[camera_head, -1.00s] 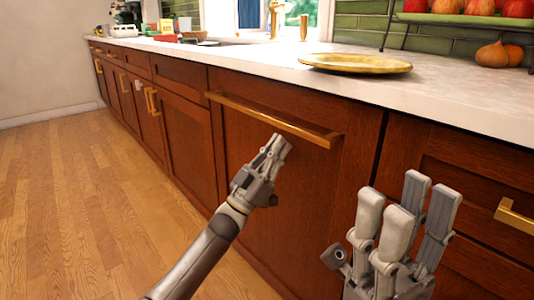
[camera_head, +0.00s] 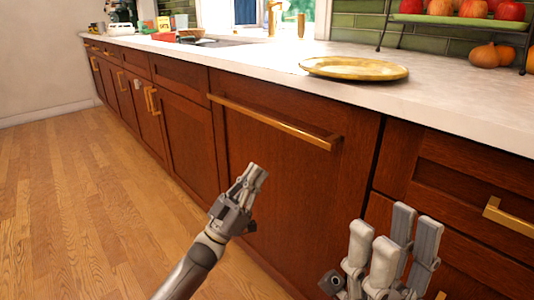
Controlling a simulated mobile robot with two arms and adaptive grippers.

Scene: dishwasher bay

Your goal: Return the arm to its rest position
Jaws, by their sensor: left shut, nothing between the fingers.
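My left gripper (camera_head: 252,176) is shut and empty. It is in front of the wide wooden dishwasher panel (camera_head: 300,195), below and apart from its long brass handle (camera_head: 275,122). My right gripper (camera_head: 397,232) is at the lower right with its fingers pointing up. Its fingers stand apart with nothing visible between them. Its base is cut off by the bottom edge of the picture.
A gold plate (camera_head: 354,69) lies on the white countertop (camera_head: 450,100). A rack with apples (camera_head: 468,8) stands at the back right, with pumpkins (camera_head: 485,56) beneath. Brass drawer handles (camera_head: 510,217) stick out at right. The wooden floor (camera_head: 80,210) at left is clear.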

